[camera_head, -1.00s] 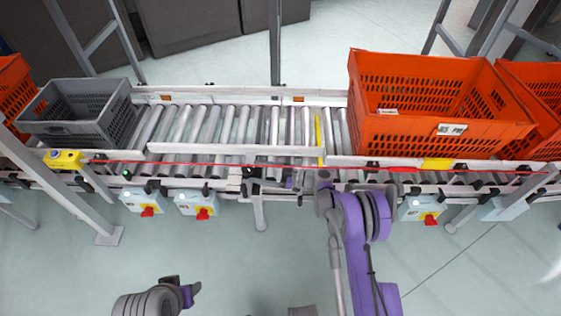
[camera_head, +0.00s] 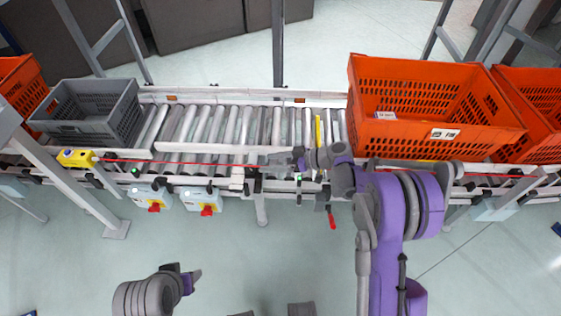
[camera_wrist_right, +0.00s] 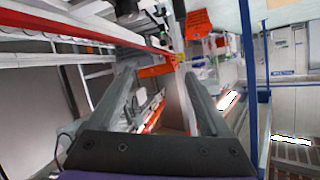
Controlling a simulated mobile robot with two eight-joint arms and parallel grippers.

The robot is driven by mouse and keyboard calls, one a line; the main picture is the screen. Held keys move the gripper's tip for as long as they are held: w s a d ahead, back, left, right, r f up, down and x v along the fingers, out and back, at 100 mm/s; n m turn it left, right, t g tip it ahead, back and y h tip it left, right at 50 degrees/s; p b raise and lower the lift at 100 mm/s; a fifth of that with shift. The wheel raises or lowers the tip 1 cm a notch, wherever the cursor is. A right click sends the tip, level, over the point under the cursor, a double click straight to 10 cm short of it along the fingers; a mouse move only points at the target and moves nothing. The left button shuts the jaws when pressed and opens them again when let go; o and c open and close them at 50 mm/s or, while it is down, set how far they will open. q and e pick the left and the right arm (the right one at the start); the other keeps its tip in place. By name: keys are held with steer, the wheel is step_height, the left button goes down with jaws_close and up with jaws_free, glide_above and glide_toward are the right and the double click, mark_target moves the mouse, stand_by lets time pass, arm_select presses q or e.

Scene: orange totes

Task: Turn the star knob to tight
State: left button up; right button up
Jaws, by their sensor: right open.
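I cannot single out the star knob in either view; small dark fittings (camera_head: 257,184) line the conveyor's front rail, too small to tell apart. My right gripper (camera_head: 283,158) is over the front side of the conveyor, just above that rail, and points left. In the right wrist view its two grey fingers (camera_wrist_right: 165,82) are spread apart, with nothing visibly held between them. My left gripper (camera_head: 191,277) is low at the left, over the floor and away from the conveyor; its opening is unclear.
The roller conveyor (camera_head: 205,125) carries a grey tote (camera_head: 85,129) at left and an orange tote (camera_head: 435,134) at right. Switch boxes with red handles (camera_head: 207,209) hang below the front rail. A red lever (camera_head: 332,218) hangs near my right arm. Upright posts (camera_head: 278,45) stand behind.

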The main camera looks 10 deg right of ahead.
arm_select(q)
steer(key=shift+d+r+p, duration=0.2)
steer(key=shift+r+p, duration=2.15)
steer(key=shift+r, duration=0.55)
arm_select(e)
steer(key=s+r+m+g+h, duration=0.1)
steer(key=s+r+m+h, duration=0.3)
steer(key=s+r, duration=0.6)
steer(key=shift+d+r+h, duration=0.4)
steer(key=shift+d+r, duration=0.05)
steer(key=shift+r, duration=0.35)
steer(key=shift+f, duration=0.1)
